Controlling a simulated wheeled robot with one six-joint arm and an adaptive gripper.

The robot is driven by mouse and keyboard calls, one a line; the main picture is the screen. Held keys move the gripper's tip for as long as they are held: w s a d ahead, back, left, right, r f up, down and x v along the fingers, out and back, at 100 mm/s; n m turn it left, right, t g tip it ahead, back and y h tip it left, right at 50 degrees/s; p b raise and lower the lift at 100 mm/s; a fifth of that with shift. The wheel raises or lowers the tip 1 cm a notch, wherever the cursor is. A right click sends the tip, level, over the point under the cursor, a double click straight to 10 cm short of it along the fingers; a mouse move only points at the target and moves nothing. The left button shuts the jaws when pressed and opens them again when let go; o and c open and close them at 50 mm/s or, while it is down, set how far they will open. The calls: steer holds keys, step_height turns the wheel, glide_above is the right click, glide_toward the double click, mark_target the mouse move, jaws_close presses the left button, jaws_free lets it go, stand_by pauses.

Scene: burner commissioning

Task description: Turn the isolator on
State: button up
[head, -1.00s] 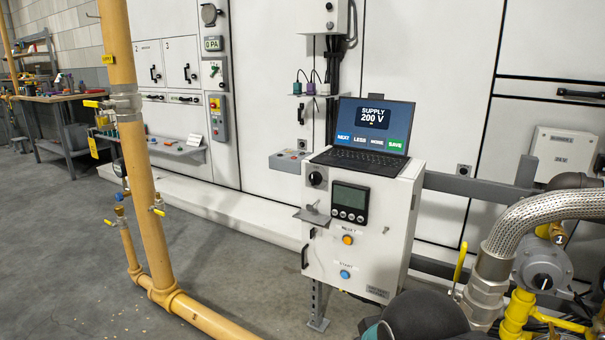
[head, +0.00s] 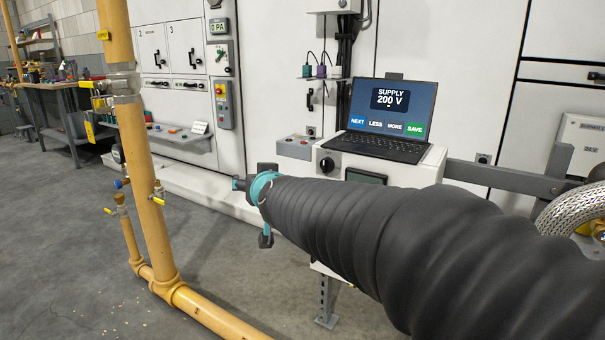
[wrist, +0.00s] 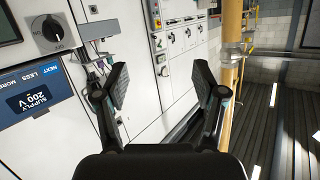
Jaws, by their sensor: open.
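The isolator, a black rotary knob (head: 327,163) on a pale plate, sits at the upper left of the white control box (head: 415,170). In the wrist view the knob (wrist: 48,33) is at the upper left, with a white pointer line and lettering around it; I cannot tell its setting for certain. My gripper (wrist: 162,75) is open and empty, its two fingers spread with nothing between them. The knob is outside the fingers, off to the left. In the head view, my black-sleeved arm hides most of the box front, and the gripper is left of the box.
A laptop (head: 386,118) showing SUPPLY 200 V stands on the box. A yellow gas pipe (head: 145,190) with valves rises at left. A grey shelf bracket (head: 510,178) and braided hose (head: 580,210) are at right. Floor between pipe and box is open.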

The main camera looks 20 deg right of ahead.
steer(key=w+d+f+m+t+h+b, duration=0.15)
steer(key=w+d+m+h, duration=0.25)
steer(key=w+d+h, duration=0.45)
steer(key=m+g+h+b, duration=0.2)
steer(key=m+g+h, duration=0.3)
steer(key=g+h, duration=0.1)
glide_toward(324, 165)
steer(key=shift+t, duration=0.25)
steer(key=x, duration=0.9)
steer(key=shift+w+d+f+b, duration=0.15)
steer(key=shift+d+f+b, duration=0.05)
steer(key=shift+d+b, duration=0.15)
steer(key=c, duration=1.1)
